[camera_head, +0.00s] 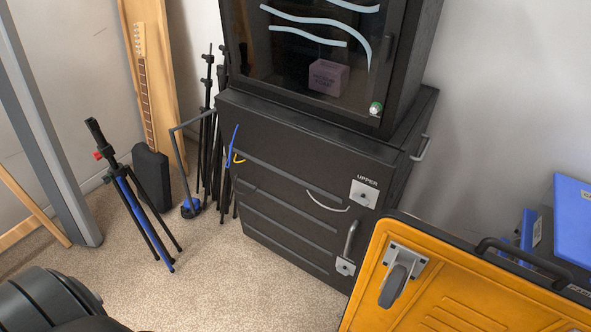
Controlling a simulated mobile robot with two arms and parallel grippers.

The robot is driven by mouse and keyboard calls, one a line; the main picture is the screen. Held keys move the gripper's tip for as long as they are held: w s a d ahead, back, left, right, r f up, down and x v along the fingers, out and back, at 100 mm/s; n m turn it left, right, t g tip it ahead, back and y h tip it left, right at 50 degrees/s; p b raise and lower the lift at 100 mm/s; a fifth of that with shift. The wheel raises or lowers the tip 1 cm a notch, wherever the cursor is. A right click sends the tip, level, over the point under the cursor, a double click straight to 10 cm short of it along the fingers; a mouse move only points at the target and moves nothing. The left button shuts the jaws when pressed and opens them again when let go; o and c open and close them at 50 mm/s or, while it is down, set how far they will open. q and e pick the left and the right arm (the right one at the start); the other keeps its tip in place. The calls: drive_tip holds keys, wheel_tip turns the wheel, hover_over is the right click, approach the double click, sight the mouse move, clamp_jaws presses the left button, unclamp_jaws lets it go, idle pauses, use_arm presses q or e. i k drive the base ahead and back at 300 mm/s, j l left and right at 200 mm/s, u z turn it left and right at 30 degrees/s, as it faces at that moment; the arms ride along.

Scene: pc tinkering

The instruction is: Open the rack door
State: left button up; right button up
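The rack (404,80) is a black cabinet standing on a black case. Its door (300,60) has a dark glass pane with light blue wavy reflections or strips across it. The door looks shut, with its frame flush to the cabinet. A small round lock or knob (376,108) with a green spot sits at the door's lower right corner. A purple box (327,77) shows behind the glass. The rack's top is cut off by the picture edge. Neither of my grippers is in view.
The black case (290,190) below is marked UPPER and has a side handle (351,238). A yellow case (450,290) with a caster stands at lower right. Blue boxes (574,215) lie behind it. A tripod (137,205) and stands are left. Carpet (220,280) in front is clear.

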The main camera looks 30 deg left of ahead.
sight(289, 154)
drive_tip(key=u, duration=0.9)
drive_tip(key=i+j, duration=0.2)
drive_tip(key=j, duration=0.2)
drive_tip(key=i+j+z, duration=0.1)
drive_tip(key=j, duration=0.3)
drive_tip(key=i, duration=0.1)
